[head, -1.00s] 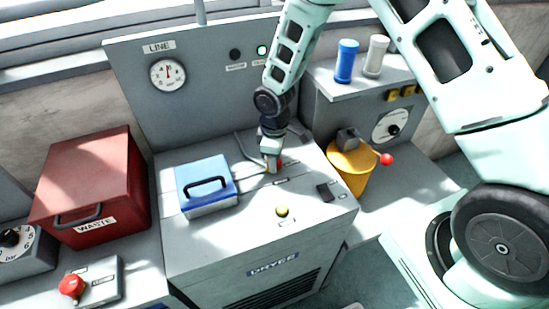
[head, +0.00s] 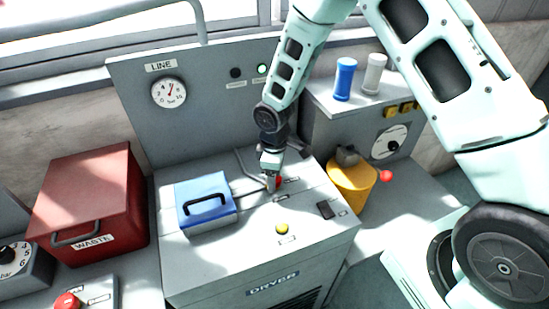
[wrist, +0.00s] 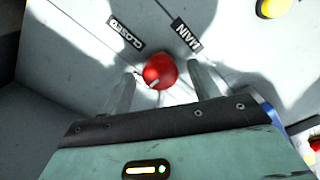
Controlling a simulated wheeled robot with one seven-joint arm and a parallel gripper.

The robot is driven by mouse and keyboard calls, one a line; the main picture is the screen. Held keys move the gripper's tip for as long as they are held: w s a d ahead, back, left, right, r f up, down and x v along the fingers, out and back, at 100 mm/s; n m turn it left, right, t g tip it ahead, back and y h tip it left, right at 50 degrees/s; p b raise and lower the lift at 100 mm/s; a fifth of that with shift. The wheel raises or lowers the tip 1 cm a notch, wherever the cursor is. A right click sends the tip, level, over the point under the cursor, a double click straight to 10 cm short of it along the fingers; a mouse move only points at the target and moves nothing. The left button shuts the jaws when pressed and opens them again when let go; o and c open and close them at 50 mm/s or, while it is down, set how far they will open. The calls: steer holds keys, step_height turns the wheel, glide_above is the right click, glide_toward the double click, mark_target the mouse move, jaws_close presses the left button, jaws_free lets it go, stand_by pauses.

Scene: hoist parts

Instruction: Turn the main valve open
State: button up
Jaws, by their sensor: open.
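The main valve is a round red knob (wrist: 161,70) on the grey top of the dryer cabinet, between plates reading MAIN (wrist: 187,36) and what looks like CLOSED (wrist: 126,32). A small pale mark shows on its lower-left side in the wrist view. My gripper (wrist: 164,87) is open, with one finger on each side of the knob; I cannot tell whether either finger touches it.
A blue box with a black handle (head: 206,203) stands left of my gripper on the dryer (head: 200,260). A yellow button (head: 282,229) and dark switch (head: 325,209) are nearer the front. A yellow container (head: 350,188) stands to the right, and a red waste box (head: 88,200) at left.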

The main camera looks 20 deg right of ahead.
step_height(320, 180, up, 17)
steer(key=b, duration=0.2)
stand_by(0.3)
